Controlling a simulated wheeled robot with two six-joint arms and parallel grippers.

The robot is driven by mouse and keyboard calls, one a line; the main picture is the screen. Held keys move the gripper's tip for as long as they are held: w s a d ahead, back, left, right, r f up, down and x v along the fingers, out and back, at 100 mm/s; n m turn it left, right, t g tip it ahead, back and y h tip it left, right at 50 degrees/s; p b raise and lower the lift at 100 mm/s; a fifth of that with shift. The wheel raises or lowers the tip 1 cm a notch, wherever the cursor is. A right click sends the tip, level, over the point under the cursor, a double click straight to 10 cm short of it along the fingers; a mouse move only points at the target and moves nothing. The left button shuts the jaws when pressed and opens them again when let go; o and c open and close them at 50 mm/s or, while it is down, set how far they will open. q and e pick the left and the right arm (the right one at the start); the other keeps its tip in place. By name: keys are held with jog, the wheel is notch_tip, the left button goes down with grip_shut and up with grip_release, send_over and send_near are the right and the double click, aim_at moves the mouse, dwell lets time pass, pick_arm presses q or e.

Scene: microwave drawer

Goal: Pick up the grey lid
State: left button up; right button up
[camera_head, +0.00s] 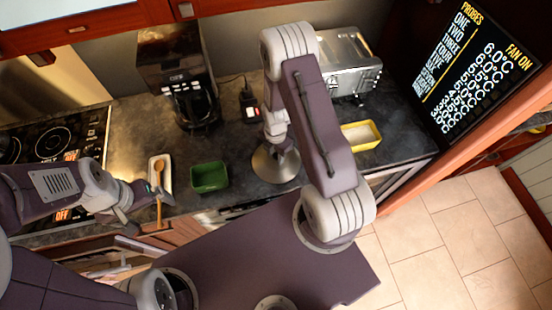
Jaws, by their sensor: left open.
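A round grey disc that looks like the grey lid (268,167) lies on the dark counter, right of the green container. My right arm reaches over the counter and bends down, so my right gripper (281,146) is right over the lid's middle and hides part of it. I cannot tell whether its fingers touch the lid or how far apart they are. My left gripper (154,194) is open at the counter's front edge, close to a wooden spoon (158,172) on a white spoon rest (152,165).
The green container (209,177) stands left of the lid. A coffee maker (184,85) and a silver toaster (347,65) stand at the back. A yellow-rimmed container (361,135) is at the right. A black cooktop (60,135) is at the left.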

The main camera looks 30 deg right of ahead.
jog(key=shift+d, duration=0.15)
jog(key=shift+c, duration=0.9)
jog(key=shift+s, duration=0.1)
jog(key=c, duration=0.6)
grip_shut()
jog(key=shift+r, duration=0.1)
